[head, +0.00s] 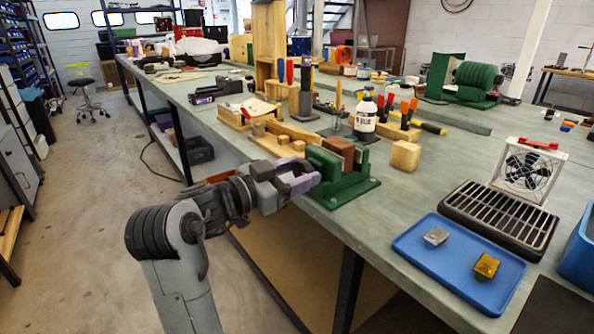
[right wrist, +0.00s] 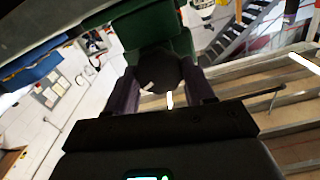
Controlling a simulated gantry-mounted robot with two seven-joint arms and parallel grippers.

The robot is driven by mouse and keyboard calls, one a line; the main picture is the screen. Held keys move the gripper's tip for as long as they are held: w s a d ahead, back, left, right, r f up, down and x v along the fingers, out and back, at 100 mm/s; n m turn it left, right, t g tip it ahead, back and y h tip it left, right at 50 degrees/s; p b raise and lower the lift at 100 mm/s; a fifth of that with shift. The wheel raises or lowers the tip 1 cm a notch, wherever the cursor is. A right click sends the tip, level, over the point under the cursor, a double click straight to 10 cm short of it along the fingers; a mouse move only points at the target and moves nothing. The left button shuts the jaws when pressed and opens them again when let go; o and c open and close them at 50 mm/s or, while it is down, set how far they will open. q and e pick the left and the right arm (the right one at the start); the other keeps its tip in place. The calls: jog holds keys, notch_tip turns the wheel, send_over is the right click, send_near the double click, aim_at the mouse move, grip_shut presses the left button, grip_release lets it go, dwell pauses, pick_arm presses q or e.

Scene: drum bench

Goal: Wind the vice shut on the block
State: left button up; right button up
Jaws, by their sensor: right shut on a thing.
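The green vice (head: 346,188) stands at the near edge of the bench. A reddish-brown block (head: 340,148) sits upright between its two jaws; I cannot tell whether both jaws touch it. My right gripper (head: 306,177) reaches in from the left at the vice's near end, with purple fingers. In the right wrist view, the right gripper (right wrist: 168,92) is shut on the vice's dark round handle (right wrist: 160,76), one finger on each side. The green vice body (right wrist: 155,35) is just beyond. The handle is mostly hidden in the head view. My left gripper is not in view.
A wooden block (head: 405,155) stands right of the vice. A blue tray (head: 425,262) with two small metal pieces and a black grille (head: 500,215) are at right. Bench surface between vice and tray is clear.

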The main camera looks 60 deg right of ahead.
jog(key=shift+m+p, duration=0.4)
jog(key=shift+m, duration=0.8)
jog(key=m, duration=0.3)
jog(key=shift+s+f+m, duration=0.1)
jog(key=shift+m, duration=0.2)
jog(key=m+b, duration=0.1)
jog(key=m, duration=0.4)
jog(key=shift+f, duration=0.1)
jog(key=m, duration=0.4)
jog(key=shift+s, duration=0.1)
jog(key=m, duration=0.3)
jog(key=shift+m, duration=0.3)
jog(key=m, duration=0.3)
jog(key=shift+m+b, duration=0.3)
jog(key=m, duration=0.4)
jog(key=shift+f+m, duration=0.1)
jog(key=shift+m, duration=0.2)
jog(key=m, duration=0.3)
jog(key=shift+m, duration=0.3)
jog(key=m, duration=0.4)
jog(key=shift+w, duration=0.2)
